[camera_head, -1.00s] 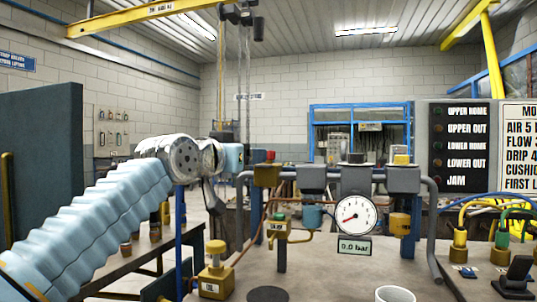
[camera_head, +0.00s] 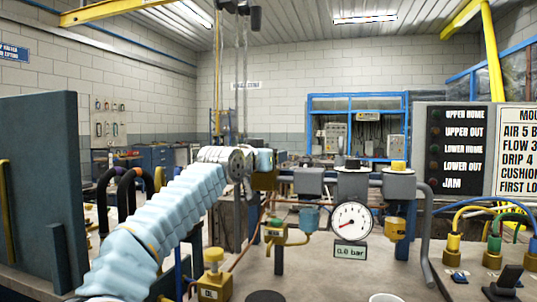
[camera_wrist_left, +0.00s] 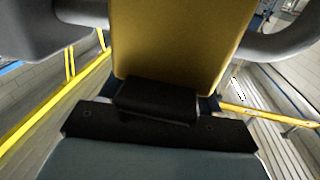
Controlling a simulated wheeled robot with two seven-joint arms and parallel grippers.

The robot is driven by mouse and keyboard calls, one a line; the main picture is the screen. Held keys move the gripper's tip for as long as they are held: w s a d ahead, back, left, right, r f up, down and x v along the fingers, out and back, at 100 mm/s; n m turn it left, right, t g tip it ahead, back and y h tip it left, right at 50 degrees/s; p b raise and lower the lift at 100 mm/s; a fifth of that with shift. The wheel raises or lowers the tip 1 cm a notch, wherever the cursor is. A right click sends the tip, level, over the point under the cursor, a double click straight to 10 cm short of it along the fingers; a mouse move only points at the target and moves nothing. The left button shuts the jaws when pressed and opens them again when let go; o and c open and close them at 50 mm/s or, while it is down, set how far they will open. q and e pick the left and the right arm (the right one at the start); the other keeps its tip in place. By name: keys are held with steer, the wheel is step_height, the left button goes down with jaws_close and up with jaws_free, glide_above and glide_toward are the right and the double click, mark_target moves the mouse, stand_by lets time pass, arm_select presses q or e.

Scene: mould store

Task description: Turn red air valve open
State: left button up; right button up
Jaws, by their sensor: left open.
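The manifold rail carries a yellow valve block (camera_head: 264,181) at its left end, close behind the end of my left arm in the head view. A red cap is not visible on it now; my arm's end covers that area. The yellow block also fills the upper middle of the left wrist view (camera_wrist_left: 182,40), very near the gripper. My left gripper (camera_wrist_left: 155,100) is open, with black and blue parts at the block's lower edge. I cannot tell whether it touches the block. My right gripper is not in view.
Grey blocks stand along the rail, one with a black knob (camera_head: 352,163) and one with a yellow knob (camera_head: 398,166). A pressure gauge (camera_head: 351,222) hangs below, above a 0.0 bar display (camera_head: 350,250). A yellow-capped device (camera_head: 214,275) stands front left. An indicator panel (camera_head: 458,148) is right.

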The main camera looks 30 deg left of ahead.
arm_select(q)
steer(key=c, duration=1)
steer(key=shift+o, duration=0.2)
